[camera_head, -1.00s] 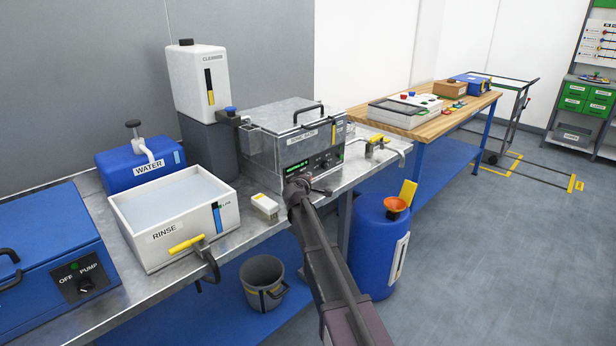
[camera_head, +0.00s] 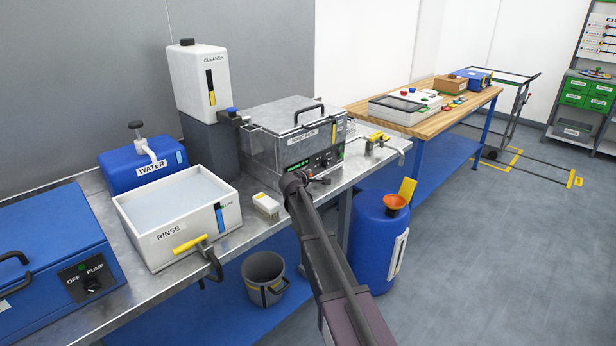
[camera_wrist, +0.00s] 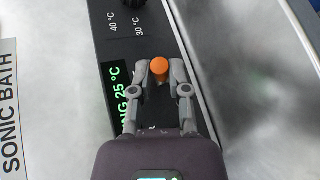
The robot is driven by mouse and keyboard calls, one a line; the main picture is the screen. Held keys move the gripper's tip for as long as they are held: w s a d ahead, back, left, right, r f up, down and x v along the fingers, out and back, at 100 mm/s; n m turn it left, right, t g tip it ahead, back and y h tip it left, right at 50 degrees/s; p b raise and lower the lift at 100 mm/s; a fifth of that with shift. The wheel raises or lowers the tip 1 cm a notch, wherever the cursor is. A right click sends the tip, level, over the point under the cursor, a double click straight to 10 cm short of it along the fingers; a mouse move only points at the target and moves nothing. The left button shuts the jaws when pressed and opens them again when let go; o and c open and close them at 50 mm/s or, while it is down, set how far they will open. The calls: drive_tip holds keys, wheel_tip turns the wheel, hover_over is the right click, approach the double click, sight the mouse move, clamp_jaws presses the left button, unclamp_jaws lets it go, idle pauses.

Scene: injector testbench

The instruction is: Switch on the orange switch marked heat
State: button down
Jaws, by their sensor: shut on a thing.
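The orange switch (camera_wrist: 160,68) is on the black control panel (camera_wrist: 165,35) of the sonic bath. It shows in the wrist view as a round orange tip between my gripper's two fingertips. My gripper (camera_wrist: 160,72) is closed on it, one finger on each side. The switch's marking is mostly hidden behind my gripper. A green display on the panel reads 25 °C, its left part partly covered. In the head view, my gripper (camera_head: 308,178) reaches the front of the sonic bath (camera_head: 270,150), and the switch cannot be made out there.
A dark knob (camera_wrist: 127,3) with 30 °C and 40 °C marks sits farther along the panel. A yellow-handled tap (camera_head: 378,138) stands right of the bath. A small white box (camera_head: 265,204) and the rinse tank (camera_head: 150,255) lie to the left. A blue drum (camera_head: 375,250) with an orange funnel stands below.

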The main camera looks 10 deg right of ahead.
drive_tip(key=c, duration=0.6)
unclamp_jaws()
drive_tip(key=shift+w, duration=0.1)
drive_tip(key=shift+f+b, duration=0.2)
drive_tip(key=shift+b, duration=0.2)
